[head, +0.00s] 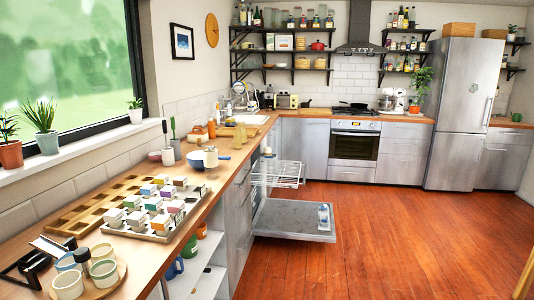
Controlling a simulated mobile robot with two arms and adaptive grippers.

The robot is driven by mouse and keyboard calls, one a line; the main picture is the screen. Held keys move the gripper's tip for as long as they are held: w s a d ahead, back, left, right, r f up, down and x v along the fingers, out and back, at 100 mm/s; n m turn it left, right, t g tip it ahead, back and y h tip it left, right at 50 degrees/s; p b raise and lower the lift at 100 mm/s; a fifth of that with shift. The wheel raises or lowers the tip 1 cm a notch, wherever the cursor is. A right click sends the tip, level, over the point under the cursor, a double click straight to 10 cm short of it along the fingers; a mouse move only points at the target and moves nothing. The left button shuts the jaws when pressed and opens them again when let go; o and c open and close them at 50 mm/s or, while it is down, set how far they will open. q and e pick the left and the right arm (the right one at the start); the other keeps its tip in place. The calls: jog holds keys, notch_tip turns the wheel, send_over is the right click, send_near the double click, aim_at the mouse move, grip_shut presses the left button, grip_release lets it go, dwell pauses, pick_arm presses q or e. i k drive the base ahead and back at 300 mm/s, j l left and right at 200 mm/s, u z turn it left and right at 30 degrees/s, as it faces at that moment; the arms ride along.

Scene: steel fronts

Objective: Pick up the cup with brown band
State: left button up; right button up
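Several small cups stand close together on a round wooden tray (112,285) at the lower left of the counter. A pale cup (67,286) is in front, with another pale cup (104,274) to its right and a third pale cup (101,252) behind. A bluish cup (66,263) stands at the back left, partly hidden. I cannot make out a brown band on any of them at this size. Neither of my grippers can be made out in the head view.
A black angular object (28,264) lies left of the cups. Behind are a compartmented wooden tray (90,212) and a tray (160,238) of small boxes. A dishwasher door (290,222) hangs open over the floor. Wooden floor (390,240) on the right is clear.

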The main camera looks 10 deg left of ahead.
aim_at(267, 150)
jog(key=i+l+z, duration=0.1)
jog(key=i+z, duration=0.2)
jog(key=i, duration=1.9)
jog(key=i+l+z, duration=0.15)
jog(key=i+z, duration=0.15)
jog(key=i, duration=0.5)
jog(key=i+z, duration=0.35)
jog(key=i, duration=0.4)
jog(key=i+j+z, duration=0.3)
jog(key=i, duration=0.5)
jog(key=i+j+u, duration=0.1)
jog(key=i+u, duration=0.2)
jog(key=i, duration=0.25)
jog(key=i+u, duration=0.3)
jog(key=i, duration=0.3)
jog(key=i+l+u, duration=0.25)
jog(key=i, duration=0.3)
jog(key=i+l+u, duration=0.3)
jog(key=i, duration=0.25)
jog(key=i+u, duration=0.25)
jog(key=i, duration=0.35)
jog(key=i+u, duration=0.2)
jog(key=i, duration=0.45)
jog(key=i+l+u, duration=0.25)
jog(key=i, duration=0.35)
